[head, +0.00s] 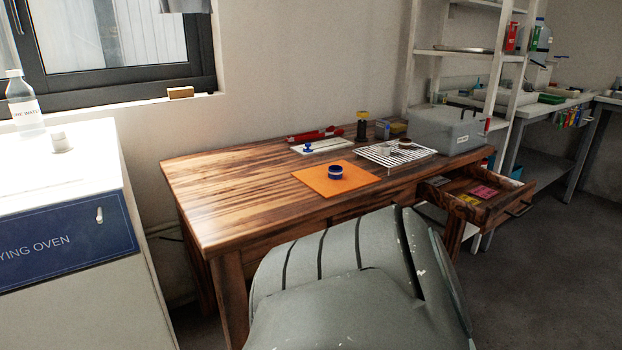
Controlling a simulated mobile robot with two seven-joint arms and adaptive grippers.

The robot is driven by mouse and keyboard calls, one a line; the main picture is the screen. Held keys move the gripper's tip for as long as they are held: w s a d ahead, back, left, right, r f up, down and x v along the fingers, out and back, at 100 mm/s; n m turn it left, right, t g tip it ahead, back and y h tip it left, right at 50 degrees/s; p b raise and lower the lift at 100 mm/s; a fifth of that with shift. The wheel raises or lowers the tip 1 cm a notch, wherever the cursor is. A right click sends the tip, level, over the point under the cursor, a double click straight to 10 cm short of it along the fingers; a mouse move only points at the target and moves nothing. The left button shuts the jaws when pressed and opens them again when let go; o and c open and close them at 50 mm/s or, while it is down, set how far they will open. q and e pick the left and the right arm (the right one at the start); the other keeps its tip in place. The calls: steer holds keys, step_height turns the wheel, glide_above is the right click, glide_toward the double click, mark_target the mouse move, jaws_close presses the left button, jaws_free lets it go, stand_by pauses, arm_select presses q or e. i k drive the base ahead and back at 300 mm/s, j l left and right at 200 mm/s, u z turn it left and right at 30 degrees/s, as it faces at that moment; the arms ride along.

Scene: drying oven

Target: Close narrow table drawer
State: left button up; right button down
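A wooden table (235,210) stands against the wall. Its narrow drawer (513,205) at the right end of the front is pulled out. The drawer has a dark handle on its front, and small yellow and pink items lie inside. Neither of my grippers is in the head view, so I cannot see how far they are from the drawer.
A grey-green chair (350,290) stands in front of the table, left of the open drawer. The drying oven (70,240) is at the left. A grey box (447,130), an orange mat (310,182) and a wire rack (385,157) lie on the table. Floor shows at the right.

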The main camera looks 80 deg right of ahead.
mark_target(514, 196)
steer(key=z, duration=3.6)
